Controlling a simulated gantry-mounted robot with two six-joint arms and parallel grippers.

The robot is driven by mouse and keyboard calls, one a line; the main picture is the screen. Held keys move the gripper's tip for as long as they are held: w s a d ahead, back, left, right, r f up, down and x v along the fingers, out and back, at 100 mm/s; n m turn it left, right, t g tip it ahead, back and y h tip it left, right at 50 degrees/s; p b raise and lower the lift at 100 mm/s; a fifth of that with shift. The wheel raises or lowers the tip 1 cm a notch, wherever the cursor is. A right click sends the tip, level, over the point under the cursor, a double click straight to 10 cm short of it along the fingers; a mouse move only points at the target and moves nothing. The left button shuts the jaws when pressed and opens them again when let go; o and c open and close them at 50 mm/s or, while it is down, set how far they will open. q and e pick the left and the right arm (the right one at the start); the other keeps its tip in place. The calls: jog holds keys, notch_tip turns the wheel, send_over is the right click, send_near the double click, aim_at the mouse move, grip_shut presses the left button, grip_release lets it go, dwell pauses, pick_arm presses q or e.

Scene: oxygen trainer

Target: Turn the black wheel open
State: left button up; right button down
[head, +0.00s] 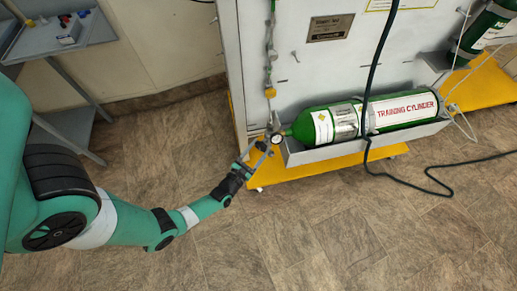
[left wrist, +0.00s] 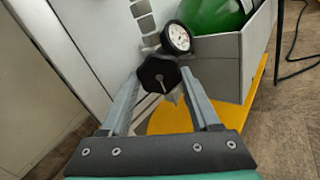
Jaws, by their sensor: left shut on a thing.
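The black wheel (left wrist: 158,74) shows in the left wrist view as a dark knob, just below a round white-faced gauge (left wrist: 178,37). My left gripper (left wrist: 158,80) has one finger on each side of the wheel and is shut on it. In the head view my left gripper (head: 261,146) is at the left end of the green training cylinder (head: 405,108), beside the gauge (head: 277,138). My right gripper is not in view.
The cylinder lies in a grey tray (head: 300,157) on a white panel (head: 300,75) above a yellow base (head: 320,172). A dark hose (head: 369,85) hangs in front of the cylinder and runs over the floor. A grey shelf (head: 60,37) stands at the far left. The front floor is clear.

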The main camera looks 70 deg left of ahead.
pick_arm(q)
jog(key=o, duration=1.4)
jog(key=shift+c, duration=0.2)
jog(key=shift+s, duration=0.1)
jog(key=shift+s+d, duration=0.25)
jog(key=p+v, duration=0.2)
jog(key=v, duration=0.8)
jog(key=shift+s+d+p, duration=0.2)
jog(key=shift+s+p, duration=0.15)
